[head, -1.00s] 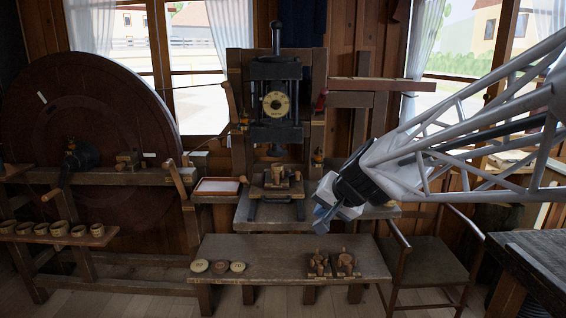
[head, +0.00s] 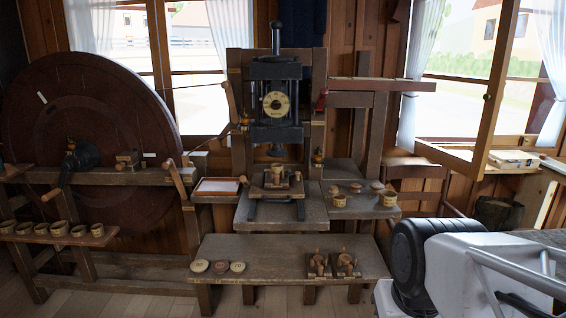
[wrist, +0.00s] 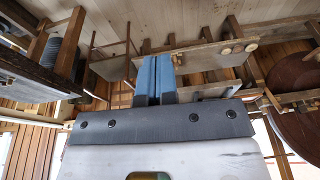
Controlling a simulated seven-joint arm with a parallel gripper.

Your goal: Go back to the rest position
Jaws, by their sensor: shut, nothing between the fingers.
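My gripper (wrist: 156,80) shows in the wrist view, with its two blue fingers together and nothing between them. It points over open space, with the low bench beyond the fingertips. In the head view the gripper itself is not visible; only part of my arm shows at the lower right. The turned wooden spools (head: 331,264) stand in stands at the right of the low bench (head: 270,258). Another wooden piece sits on the press bed (head: 277,181) under the black press (head: 276,105).
Three round discs (head: 219,267) lie at the left of the low bench. A side shelf (head: 350,207) holds a cup (head: 388,199) and small round pieces. Several cups stand on the left rail (head: 60,239). A large dark wheel (head: 40,110) is at the left. A chair (head: 420,178) stands at the right.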

